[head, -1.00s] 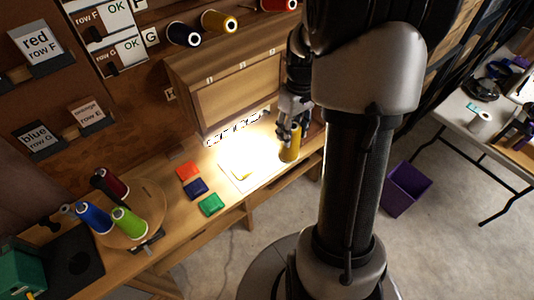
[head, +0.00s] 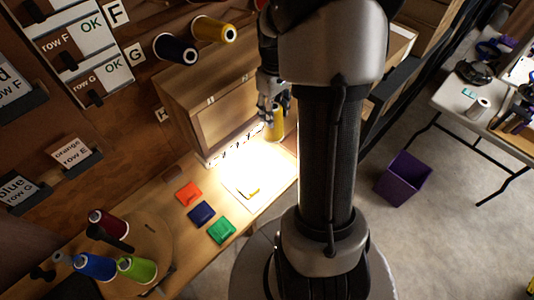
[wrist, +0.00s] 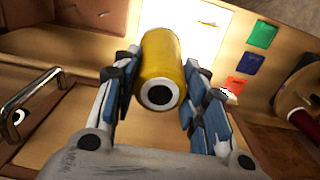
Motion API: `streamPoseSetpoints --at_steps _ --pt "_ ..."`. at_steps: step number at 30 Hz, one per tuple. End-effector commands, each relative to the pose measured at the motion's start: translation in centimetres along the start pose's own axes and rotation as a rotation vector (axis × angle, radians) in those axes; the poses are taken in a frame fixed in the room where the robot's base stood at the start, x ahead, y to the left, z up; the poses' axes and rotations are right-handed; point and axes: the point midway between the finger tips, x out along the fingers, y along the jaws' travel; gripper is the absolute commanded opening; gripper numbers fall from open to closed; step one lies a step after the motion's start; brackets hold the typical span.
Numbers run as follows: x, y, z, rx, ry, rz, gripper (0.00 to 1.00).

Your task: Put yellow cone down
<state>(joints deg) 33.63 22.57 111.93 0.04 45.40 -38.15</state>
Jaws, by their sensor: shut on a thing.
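The yellow cone (head: 276,122) is a thread spool between the fingers of my gripper (head: 273,104), at the right end of the wooden cabinet. In the wrist view my gripper (wrist: 155,82) is shut on the cone (wrist: 165,55), with a blue-sided finger on each side. The cone's end with a dark hole faces the wrist camera. In the head view it hangs roughly upright, above or beside the brightly lit white sheet (head: 245,190) on the bench. I cannot tell whether its base touches anything.
Red (head: 188,193), blue (head: 202,212) and green (head: 221,231) squares lie left of the sheet. A round wooden stand (head: 150,222) holds several cones at the left. A purple bin (head: 404,180) stands on the floor.

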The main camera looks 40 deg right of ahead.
Motion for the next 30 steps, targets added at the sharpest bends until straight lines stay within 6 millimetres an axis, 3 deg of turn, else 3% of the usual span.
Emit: streamPoseSetpoints --at_steps 3,12,16,23,30 --pt "3.6 -0.1 0.2 0.0 -0.006 -0.005 0.18" --pt "11.5 -0.1 0.1 0.0 -0.004 -0.004 0.18" --pt "13.6 -0.1 0.1 0.0 -0.003 -0.003 0.18" --pt "15.1 -0.1 0.1 0.0 -0.002 -0.002 0.18" --pt "18.6 -0.1 0.1 0.0 -0.002 -0.002 0.18"
